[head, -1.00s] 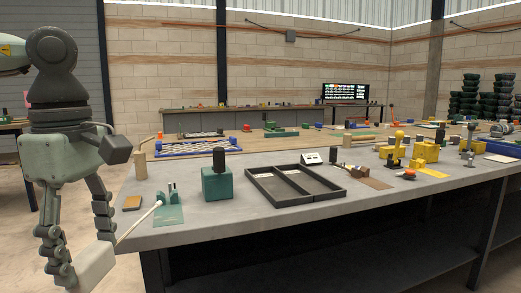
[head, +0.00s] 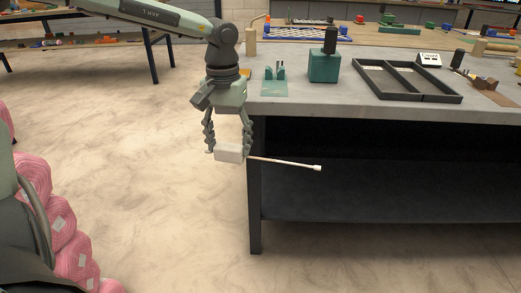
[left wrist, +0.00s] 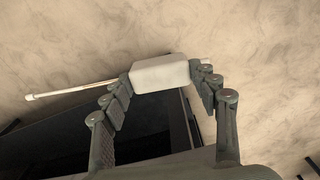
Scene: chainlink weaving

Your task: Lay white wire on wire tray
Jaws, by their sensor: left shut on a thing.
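The white wire (head: 285,162) is a thin, straight white rod with a small pale tip, reaching right from a white block. My left gripper (head: 228,153) points down and is shut on this white block, in front of the table's left corner and below its top. In the left wrist view the block (left wrist: 161,73) sits between both fingertips, and the wire (left wrist: 75,90) runs left from behind it. A black two-compartment tray (head: 398,97) lies on the table, right of and apart from the gripper; I cannot tell if it is the wire tray. My right gripper is not in view.
The grey table (head: 300,103) has a dark lower shelf (head: 400,190). A teal slotted stand (head: 274,88) and a teal block with a black knob (head: 324,66) stand near its left end. Pink labelled rolls (head: 70,240) are stacked at lower left. Open floor lies between.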

